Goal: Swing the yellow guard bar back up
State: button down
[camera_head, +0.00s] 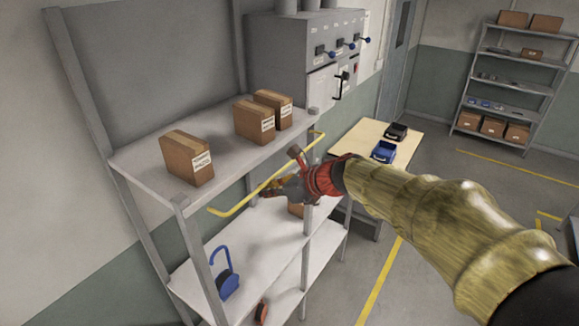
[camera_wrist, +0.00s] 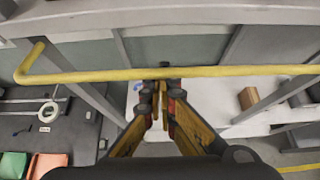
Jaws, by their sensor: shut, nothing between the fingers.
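The yellow guard bar (camera_head: 243,197) runs across the front of the shelf unit, a little below the top board's front edge, with bent ends. In the wrist view the bar (camera_wrist: 220,72) crosses the whole picture just beyond my fingertips, with its bent end at the left. My gripper (camera_head: 277,188) is beside the bar near its middle, and part of the bar is hidden behind it. In the wrist view the fingertips of my gripper (camera_wrist: 161,88) are together, with nothing between them, and overlap the bar's lower edge. I cannot tell whether they touch it.
Cartons stand on the top shelf board (camera_head: 150,168). A blue padlock-like thing (camera_head: 227,285) and a small carton (camera_head: 296,209) are on the lower board. A grey cabinet (camera_head: 290,60) stands behind, and a table (camera_head: 352,139) with bins is at the right. Floor is free at right.

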jog(key=shift+r+p, duration=1.55)
jog(key=shift+r, duration=0.4)
jog(key=shift+w+a+r+p, duration=0.15)
jog(key=shift+a+r+p, duration=0.05)
jog(key=shift+r+p, duration=0.55)
jog(key=shift+w+a+r+p, duration=0.15)
jog(key=shift+r+p, duration=0.5)
jog(key=shift+r, duration=0.15)
jog(key=shift+w+a+r+p, duration=0.2)
jog(key=shift+a+r+p, duration=0.05)
jog(key=shift+r+p, duration=0.2)
jog(key=shift+d+f, duration=0.1)
